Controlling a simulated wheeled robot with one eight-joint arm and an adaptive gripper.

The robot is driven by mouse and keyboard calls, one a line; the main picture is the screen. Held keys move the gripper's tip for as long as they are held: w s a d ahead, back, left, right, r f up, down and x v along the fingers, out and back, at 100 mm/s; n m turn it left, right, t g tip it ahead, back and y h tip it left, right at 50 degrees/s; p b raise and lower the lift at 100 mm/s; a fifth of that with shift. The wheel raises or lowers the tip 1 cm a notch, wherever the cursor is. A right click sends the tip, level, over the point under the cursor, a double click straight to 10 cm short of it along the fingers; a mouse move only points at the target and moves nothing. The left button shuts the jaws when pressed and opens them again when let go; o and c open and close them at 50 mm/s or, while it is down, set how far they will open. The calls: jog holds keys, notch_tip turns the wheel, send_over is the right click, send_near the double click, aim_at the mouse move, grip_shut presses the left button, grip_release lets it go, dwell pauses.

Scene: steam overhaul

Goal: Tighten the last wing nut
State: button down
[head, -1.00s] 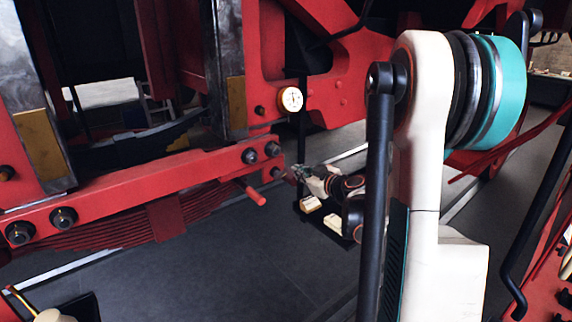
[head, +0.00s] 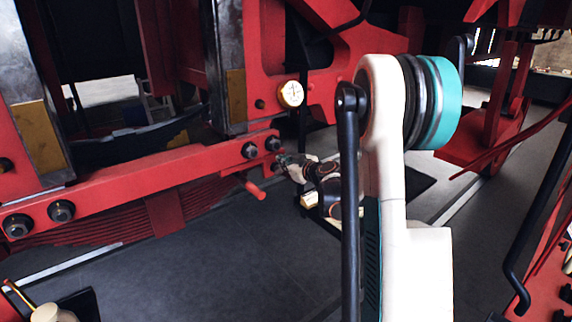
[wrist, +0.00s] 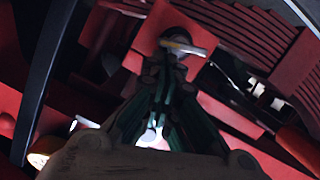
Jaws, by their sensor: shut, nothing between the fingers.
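In the wrist view, a pale bar that looks like the wing nut (wrist: 184,47) lies across a dark round stud on a red plate (wrist: 142,35). My gripper (wrist: 170,62) points at it, its fingertips close together just below the bar with nothing seen between them. I cannot tell whether the tips touch the bar. In the head view, my gripper (head: 284,160) is at the right end of the red beam (head: 140,187), just below the large dark bolts (head: 260,147). The wing nut is too small or hidden to make out there.
A round white gauge (head: 291,94) sits above the beam end. A red handle (head: 255,190) sticks out below it, close to my gripper. Red leaf springs (head: 110,222) run under the beam. The grey floor (head: 215,265) in front is clear.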

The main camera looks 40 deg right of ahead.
jog(key=shift+s+d+f+m+y+b, duration=0.1)
jog(key=shift+d+f+m+y+b, duration=0.45)
jog(key=shift+m+b, duration=0.4)
jog(key=shift+s, duration=0.15)
